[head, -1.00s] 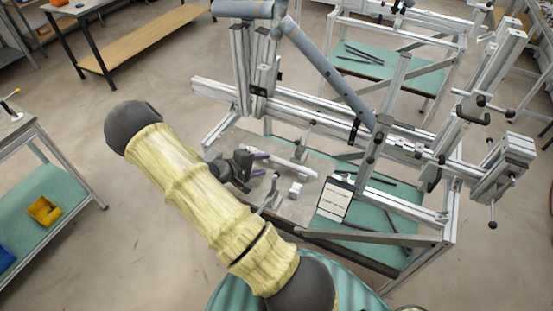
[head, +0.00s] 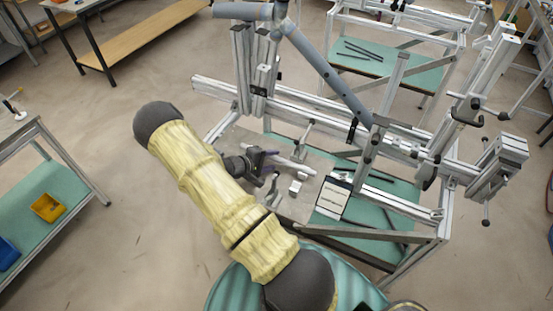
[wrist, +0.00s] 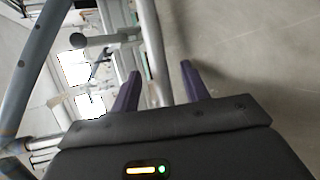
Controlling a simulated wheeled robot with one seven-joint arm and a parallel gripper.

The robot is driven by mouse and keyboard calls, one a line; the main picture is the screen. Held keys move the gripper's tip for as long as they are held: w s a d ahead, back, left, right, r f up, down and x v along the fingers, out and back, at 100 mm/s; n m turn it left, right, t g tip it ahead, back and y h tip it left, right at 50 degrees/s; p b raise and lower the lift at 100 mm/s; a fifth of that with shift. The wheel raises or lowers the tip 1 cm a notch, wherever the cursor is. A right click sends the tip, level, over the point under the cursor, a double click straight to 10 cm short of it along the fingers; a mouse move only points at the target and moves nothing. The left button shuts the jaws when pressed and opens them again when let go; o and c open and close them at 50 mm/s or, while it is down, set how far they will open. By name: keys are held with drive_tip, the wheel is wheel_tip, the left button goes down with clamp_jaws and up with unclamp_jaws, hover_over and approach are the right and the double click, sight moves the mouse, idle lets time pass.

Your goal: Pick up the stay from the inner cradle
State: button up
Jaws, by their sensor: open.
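My gripper (head: 270,160) is open, with dark purple fingers, over the grey plate of the frame jig. A pale grey tube (head: 295,165), which looks like the stay, lies beside the fingertips and extends to the right. In the wrist view my open gripper (wrist: 160,72) points at a grey tube (wrist: 152,42) that runs lengthwise between the two fingers, nearer the left one. I see no grip on it. I cannot clearly make out the inner cradle; the gripper and wrist hide part of that area.
A lever clamp (head: 272,190) and a white block (head: 296,187) stand close to the gripper. A T-handled clamp (head: 304,138) stands behind the tube. A thick grey-blue frame tube (head: 325,68) slants above the jig rail (head: 300,107).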

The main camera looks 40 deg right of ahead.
clamp_jaws()
drive_tip(key=shift+r, duration=0.1)
idle(0.3)
wheel_tip(320, 180, up, 10)
drive_tip(key=b, duration=0.3)
idle(0.4)
idle(0.4)
